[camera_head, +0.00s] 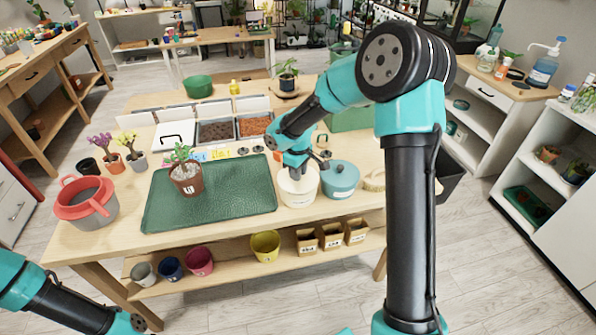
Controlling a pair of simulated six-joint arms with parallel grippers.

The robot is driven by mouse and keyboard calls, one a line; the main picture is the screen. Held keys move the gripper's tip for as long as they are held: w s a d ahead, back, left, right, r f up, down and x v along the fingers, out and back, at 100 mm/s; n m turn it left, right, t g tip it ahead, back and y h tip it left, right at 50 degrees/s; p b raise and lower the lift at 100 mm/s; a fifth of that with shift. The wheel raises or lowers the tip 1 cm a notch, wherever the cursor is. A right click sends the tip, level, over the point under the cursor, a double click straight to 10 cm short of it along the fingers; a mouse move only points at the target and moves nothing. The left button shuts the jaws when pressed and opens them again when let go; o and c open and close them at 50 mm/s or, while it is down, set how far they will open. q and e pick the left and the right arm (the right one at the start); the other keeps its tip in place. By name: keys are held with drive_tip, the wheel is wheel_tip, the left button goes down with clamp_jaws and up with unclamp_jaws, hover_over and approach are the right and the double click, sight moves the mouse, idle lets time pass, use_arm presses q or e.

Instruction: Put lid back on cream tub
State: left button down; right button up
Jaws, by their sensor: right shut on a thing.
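The cream tub (299,199) stands on the wooden table, just right of the green tray and beside a teal tub (340,183) with a lid and dark knob. My right gripper (296,171) reaches down directly over the cream tub, shut on what appears to be its lid. The lid is at the tub's top, partly hidden by the gripper; I cannot tell whether it sits fully on the rim. Only part of my left arm shows at the lower left; its gripper is out of view.
The green tray (240,200) holds a potted plant (186,178). A red-rimmed grey bucket (87,208) stands at the table's left. Bins of soil and pebbles (253,125) stand behind. A brush (374,181) lies right of the teal tub. Pots sit on the lower shelf.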

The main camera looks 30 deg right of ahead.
idle(0.8)
drive_tip(key=o, duration=1)
drive_tip(key=shift+o, duration=0.3)
drive_tip(key=o, duration=0.4)
drive_tip(key=shift+r, duration=0.1)
drive_tip(key=shift+r, duration=3.35)
clamp_jaws()
